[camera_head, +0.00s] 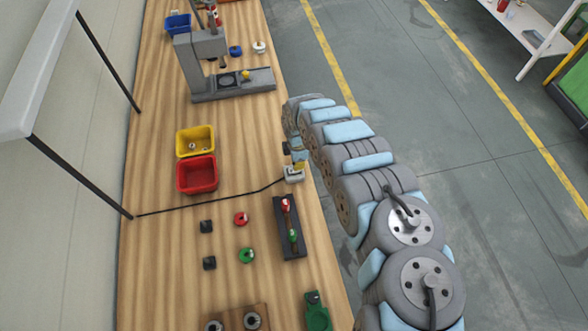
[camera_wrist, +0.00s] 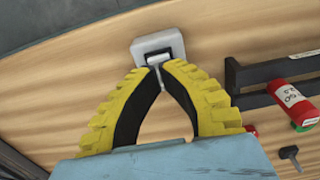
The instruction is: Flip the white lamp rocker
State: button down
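The white lamp rocker switch is a small white box (camera_head: 293,174) near the right edge of the wooden bench, with a dark cord running left from it. In the wrist view the box (camera_wrist: 146,46) is at the top centre, with a grey rocker (camera_wrist: 157,60) in its recess. My gripper (camera_wrist: 158,70) has yellow ribbed fingers with black pads, and its tips are together at the rocker's near edge. Nothing shows held between them. Whether the tips touch the rocker is unclear. In the head view my gripper (camera_head: 298,164) is just above the box, mostly hidden by my arm.
A dark holder (camera_head: 290,228) with red and green items is close below the switch. Yellow (camera_head: 195,140) and red (camera_head: 197,174) bins stand to the left. A grey press-like stand (camera_head: 232,85) is farther up. The lamp's dark post (camera_head: 80,176) rises at the left.

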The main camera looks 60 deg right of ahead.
jog(key=shift+f+b, duration=0.75)
jog(key=shift+f, duration=0.55)
dwell(0.9)
jog(key=shift+r, duration=0.1)
jog(key=shift+r+p, duration=2.9)
jog(key=shift+r, duration=0.55)
